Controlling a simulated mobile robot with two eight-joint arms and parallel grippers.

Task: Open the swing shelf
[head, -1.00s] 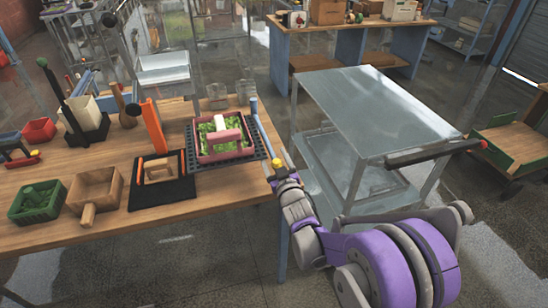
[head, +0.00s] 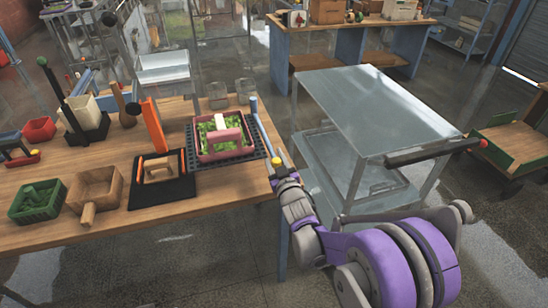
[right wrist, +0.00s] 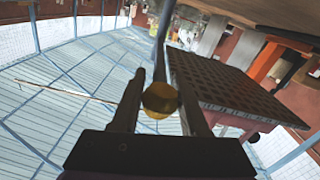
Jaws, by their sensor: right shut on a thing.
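A dark perforated shelf plate (head: 262,150) lies at the right end of the wooden table, with a blue rod (head: 262,125) along its right edge. The rod has a yellow knob (head: 276,161) at its near end. My right gripper (head: 279,168) is shut on the yellow knob. In the right wrist view the knob (right wrist: 160,99) sits between the two dark fingers, and the plate (right wrist: 225,80) is to the right of it. A pink tray (head: 205,157) with green contents rests on the plate. My left gripper is out of view.
The wooden table (head: 165,221) also holds a dark mat (head: 178,195), a wooden box (head: 97,184) and a green basket (head: 38,203). A metal cart (head: 375,115) stands right of the table, behind my right arm. Two clear jars (head: 217,95) stand behind the plate.

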